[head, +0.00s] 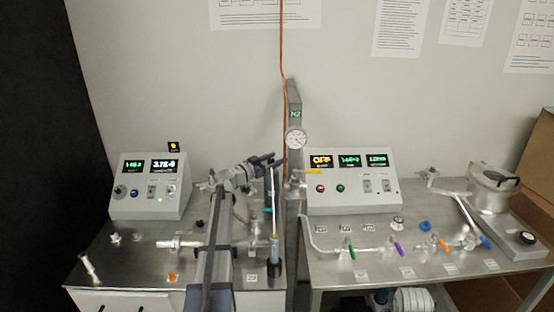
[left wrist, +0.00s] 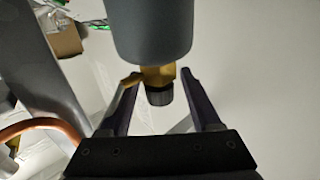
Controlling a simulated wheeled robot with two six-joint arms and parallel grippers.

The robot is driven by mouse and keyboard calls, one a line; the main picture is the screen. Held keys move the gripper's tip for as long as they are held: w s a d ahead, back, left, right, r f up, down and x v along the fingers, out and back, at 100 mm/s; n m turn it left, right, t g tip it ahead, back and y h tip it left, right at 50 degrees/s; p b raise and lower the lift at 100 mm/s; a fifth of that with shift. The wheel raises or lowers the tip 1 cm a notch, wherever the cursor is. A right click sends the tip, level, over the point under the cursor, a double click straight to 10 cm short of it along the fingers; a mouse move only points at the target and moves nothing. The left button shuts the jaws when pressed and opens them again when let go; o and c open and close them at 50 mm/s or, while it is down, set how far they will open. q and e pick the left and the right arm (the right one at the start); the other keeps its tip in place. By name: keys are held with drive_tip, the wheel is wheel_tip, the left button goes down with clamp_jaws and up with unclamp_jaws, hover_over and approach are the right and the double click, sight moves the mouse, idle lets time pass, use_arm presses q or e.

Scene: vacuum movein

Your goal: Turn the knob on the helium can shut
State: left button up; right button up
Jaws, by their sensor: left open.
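A dark grey cylinder (left wrist: 150,30), which looks like the can, comes in from the top of the left wrist view. A brass fitting (left wrist: 157,75) and a ribbed black knob (left wrist: 160,96) stick out of its near end. My left gripper (left wrist: 160,76) is open, with one finger on each side of the fitting and knob. The left finger appears very close to the brass; I cannot tell whether it touches. In the head view my left gripper (head: 274,160) is at mid-frame, in front of the wall; the can and knob cannot be made out there. My right gripper is not in view.
A tall grey upright (head: 294,98) with a round gauge (head: 296,139) and a copper line (head: 282,50) stands beside the gripper. Control boxes stand on the left bench (head: 90,268) and right bench (head: 322,269). A copper tube (left wrist: 45,125) also shows in the left wrist view.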

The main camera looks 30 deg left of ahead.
use_arm(q)
drive_tip(key=shift+w+d, duration=0.2)
drive_tip(key=shift+w, duration=0.4)
clamp_jaws()
